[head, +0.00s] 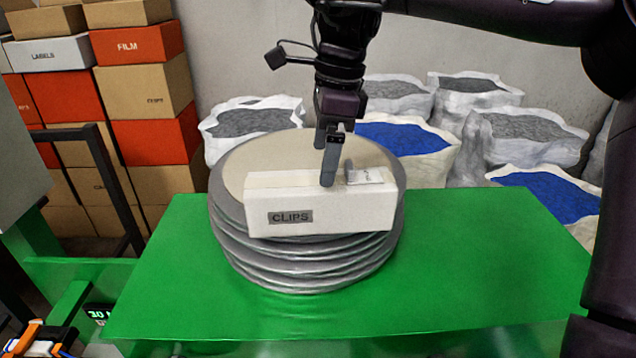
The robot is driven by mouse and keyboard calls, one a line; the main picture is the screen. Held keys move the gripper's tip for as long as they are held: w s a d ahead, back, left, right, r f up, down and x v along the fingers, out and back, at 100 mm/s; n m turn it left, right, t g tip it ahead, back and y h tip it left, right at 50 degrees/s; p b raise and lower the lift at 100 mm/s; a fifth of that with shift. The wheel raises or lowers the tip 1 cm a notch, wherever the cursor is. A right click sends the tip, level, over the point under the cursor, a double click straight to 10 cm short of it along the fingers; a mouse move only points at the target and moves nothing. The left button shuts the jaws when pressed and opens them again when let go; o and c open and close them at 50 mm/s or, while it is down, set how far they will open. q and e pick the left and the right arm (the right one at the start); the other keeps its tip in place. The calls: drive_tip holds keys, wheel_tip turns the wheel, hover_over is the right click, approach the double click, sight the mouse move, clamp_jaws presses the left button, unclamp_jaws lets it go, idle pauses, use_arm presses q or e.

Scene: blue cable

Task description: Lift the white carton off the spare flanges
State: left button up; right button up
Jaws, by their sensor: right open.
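The white carton (350,217), with a grey label reading CLIPS, lies across the top of a stack of spare flanges (255,160). The flanges are grey, round discs with a beige top face, stacked on a green table. My right gripper (326,165) comes down from above with its fingers over the carton's top. It is open. One finger overlaps the carton's top in the picture; I cannot tell whether it touches. My left gripper is not in view.
The green table top (470,270) is bare to the right of the stack. Open sacks of grey and blue granules (405,138) stand behind it. Stacked boxes (150,90) and a dark frame are at the left. Orange-handled items (38,338) lie at the lower left.

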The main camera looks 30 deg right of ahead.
sight(318, 190)
drive_tip(key=f, duration=0.1)
drive_tip(key=s+f, duration=0.1)
drive_tip(key=shift+s+a+f, duration=0.1)
drive_tip(key=shift+a+f, duration=0.2)
drive_tip(key=shift+a, duration=0.05)
wheel_tip(318, 190, down, 2)
drive_tip(key=shift+a+f, duration=0.1)
drive_tip(key=shift+f, duration=0.15)
drive_tip(key=shift+w+a+f, duration=0.1)
drive_tip(key=shift+w+f, duration=0.15)
drive_tip(key=shift+f, duration=0.35)
drive_tip(key=shift+w+a+f, duration=0.1)
drive_tip(key=shift+w+f, duration=0.15)
drive_tip(key=shift+f, duration=0.35)
drive_tip(key=shift+s+r, duration=0.1)
drive_tip(key=shift+s, duration=0.05)
drive_tip(key=shift+c, duration=0.3)
drive_tip(key=c, duration=1.7)
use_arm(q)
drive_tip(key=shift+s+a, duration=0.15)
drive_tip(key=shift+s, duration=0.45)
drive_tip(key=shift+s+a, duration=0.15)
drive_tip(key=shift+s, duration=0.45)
